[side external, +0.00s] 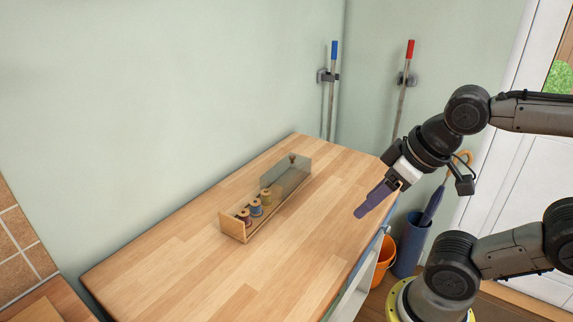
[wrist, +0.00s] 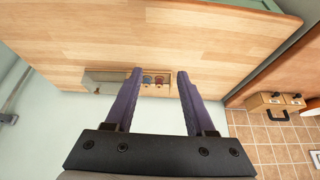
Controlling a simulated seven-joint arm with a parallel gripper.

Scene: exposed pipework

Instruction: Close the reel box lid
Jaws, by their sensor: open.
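The reel box (side external: 234,228) is a narrow wooden box on the wooden counter. Several thread reels (side external: 256,208) stand in a row inside it, uncovered at its near left end. Its clear greyish lid (side external: 287,180) shows at the far right half, with a small dark knob at the far end; I cannot tell its exact tilt. In the wrist view the lid (wrist: 103,77) is on the left and the reels (wrist: 148,79) show between the fingers. My gripper (side external: 372,199) has purple fingers, open and empty, apart from the box, above the counter's right side.
The wooden counter (side external: 190,260) is clear around the box, with a pale green wall (side external: 180,90) behind it. An orange bucket (side external: 384,258) and a blue umbrella bin (side external: 411,245) stand on the floor to the right. Two poles hang on the wall.

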